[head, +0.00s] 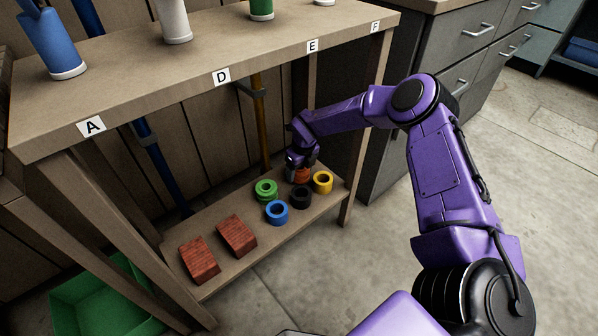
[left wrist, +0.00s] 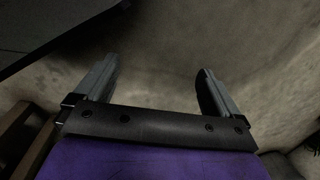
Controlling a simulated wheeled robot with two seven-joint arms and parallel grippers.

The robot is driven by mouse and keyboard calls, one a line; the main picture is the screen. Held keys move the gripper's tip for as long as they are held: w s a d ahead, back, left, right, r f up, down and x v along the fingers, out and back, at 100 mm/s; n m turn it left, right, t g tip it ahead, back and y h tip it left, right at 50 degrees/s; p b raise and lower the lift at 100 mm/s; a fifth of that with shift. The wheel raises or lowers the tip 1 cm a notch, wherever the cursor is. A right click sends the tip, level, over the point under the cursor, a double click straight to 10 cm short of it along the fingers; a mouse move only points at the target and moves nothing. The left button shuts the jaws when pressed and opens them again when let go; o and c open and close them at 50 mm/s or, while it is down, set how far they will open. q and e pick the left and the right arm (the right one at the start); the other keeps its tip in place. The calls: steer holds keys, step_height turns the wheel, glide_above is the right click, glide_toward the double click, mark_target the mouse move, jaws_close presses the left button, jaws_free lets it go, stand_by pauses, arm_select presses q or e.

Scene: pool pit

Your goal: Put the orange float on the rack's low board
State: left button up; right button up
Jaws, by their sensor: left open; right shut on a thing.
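The rack's low board (head: 243,268) is a wooden shelf near the floor, under the lettered top board. The orange float (head: 301,175) is at the back right of the low board, partly hidden by my right gripper. My right gripper (head: 299,165) is shut on the orange float from above. I cannot tell whether the float touches the board. My left gripper is out of the head view. In the left wrist view my left gripper (left wrist: 157,88) is open, with nothing between its fingers.
Green (head: 265,188), blue (head: 277,211), black (head: 301,197) and yellow (head: 322,181) rings sit close around the orange float. Two red-brown blocks (head: 237,235) lie to the left. The top board (head: 170,62) overhangs the low board. A green crate (head: 105,300) stands at the lower left.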

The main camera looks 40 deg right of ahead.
steer(key=shift+f, duration=0.2)
steer(key=o, duration=1)
arm_select(q)
steer(key=shift+s, duration=0.1)
arm_select(e)
steer(key=shift+r, duration=0.15)
arm_select(q)
steer(key=w+r+n+t+y+p, duration=0.2)
steer(key=w+r+n+t+p, duration=0.2)
steer(key=w+p, duration=0.1)
steer(key=shift+w+a+r, duration=0.2)
steer(key=shift+a+r, duration=0.1)
steer(key=shift+r, duration=0.05)
arm_select(e)
steer(key=r, duration=0.4)
steer(key=s+r, duration=0.1)
steer(key=r, duration=0.3)
steer(key=s+r, duration=0.1)
steer(key=r, duration=0.3)
